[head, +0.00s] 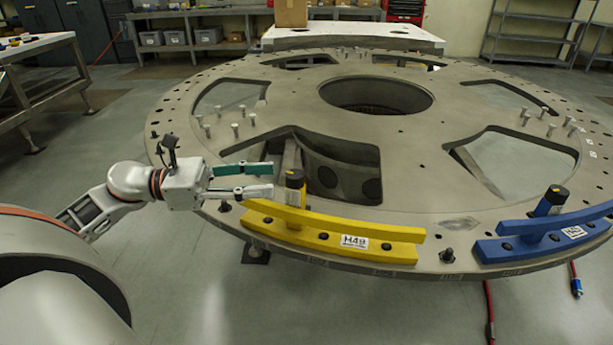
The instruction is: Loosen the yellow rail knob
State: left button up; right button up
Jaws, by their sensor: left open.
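The yellow rail (375,240) lies along the near edge of the round metal turret plate (420,185), with a white label marked H49 on it. Its knob (295,179) has a dark top and stands upright on a yellow post near the rail's left end. My left gripper (272,181) comes in from the left above the plate edge. Its two fingers are apart and point right at the knob. The fingertips are just left of the knob, with no clear contact. I cannot tell the exact gap in depth. My right gripper is not in view.
A blue rail (545,240) with its own dark-topped knob (557,195) sits on the plate's right edge. Large cutouts open through the plate. A workbench (40,75) stands at the left.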

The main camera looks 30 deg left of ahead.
aim_at(295, 174)
pick_arm(q)
jog(key=shift+x, duration=3.55)
jog(key=c, duration=1.2)
